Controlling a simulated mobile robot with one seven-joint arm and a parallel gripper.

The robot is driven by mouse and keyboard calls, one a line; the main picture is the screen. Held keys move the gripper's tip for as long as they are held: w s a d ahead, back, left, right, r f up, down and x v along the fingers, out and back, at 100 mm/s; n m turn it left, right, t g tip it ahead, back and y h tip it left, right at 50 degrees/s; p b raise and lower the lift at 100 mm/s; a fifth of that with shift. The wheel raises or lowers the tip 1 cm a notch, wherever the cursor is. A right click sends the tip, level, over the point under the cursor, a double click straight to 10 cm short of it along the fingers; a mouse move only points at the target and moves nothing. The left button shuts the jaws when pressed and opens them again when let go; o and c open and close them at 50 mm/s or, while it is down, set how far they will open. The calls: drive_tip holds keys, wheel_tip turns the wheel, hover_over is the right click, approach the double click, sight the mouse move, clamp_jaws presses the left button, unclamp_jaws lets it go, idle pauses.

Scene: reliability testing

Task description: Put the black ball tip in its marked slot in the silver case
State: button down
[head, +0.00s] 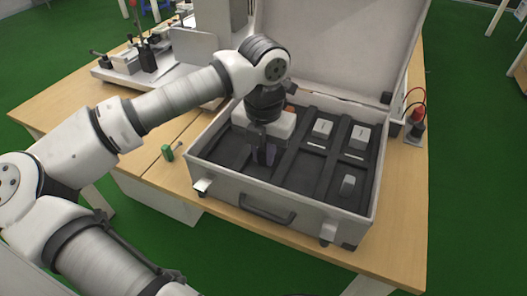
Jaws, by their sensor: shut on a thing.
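The silver case (255,191) stands open on the wooden table, with its lid raised at the back. Its black insert is divided into compartments. My gripper (263,158) points down into the left-middle part of the case. Its jaws are shut on a small dark thing, which looks like the black ball tip, but the fingers and the dark insert mostly hide it. I cannot tell whether it touches the insert. The slot markings are too small to read.
Light blocks (322,129) sit in the right compartments, with a smaller grey piece (348,185) nearer the front. A green-handled tool (167,152) lies left of the case. A red-and-black device (417,118) stands at the right. The case walls and raised lid surround my gripper.

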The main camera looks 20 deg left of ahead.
sight(264, 148)
drive_tip(key=shift+f, duration=0.2)
drive_tip(key=c, duration=1.6)
unclamp_jaws()
drive_tip(key=shift+r, duration=0.1)
drive_tip(key=shift+r, duration=0.1)
drive_tip(key=shift+r, duration=0.2)
wheel_tip(264, 148, up, 12)
drive_tip(key=shift+f, duration=0.15)
